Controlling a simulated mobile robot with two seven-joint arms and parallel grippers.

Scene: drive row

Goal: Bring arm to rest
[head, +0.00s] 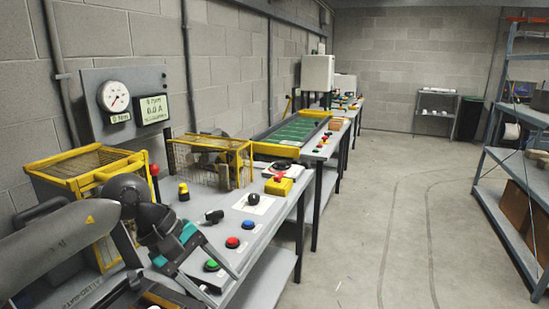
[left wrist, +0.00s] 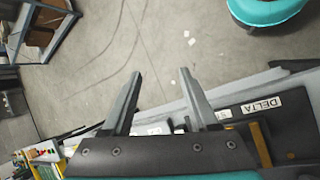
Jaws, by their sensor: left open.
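My left arm (head: 60,245) comes in from the left in the head view, in front of the bench (head: 262,222). My left gripper (head: 225,288) points down and to the right, near the bench's front edge by the green button (head: 211,265). In the left wrist view the two fingers of the left gripper (left wrist: 161,73) stand apart with nothing between them. Bare floor (left wrist: 165,40) shows beyond the fingertips. My right gripper is in neither view.
The bench carries a blue button (head: 247,224), a red button (head: 233,242), a black knob (head: 253,199) and yellow-framed cages (head: 212,143). A gauge panel (head: 125,100) stands behind. A shelf rack (head: 510,160) is at the right. The aisle floor (head: 385,230) is clear.

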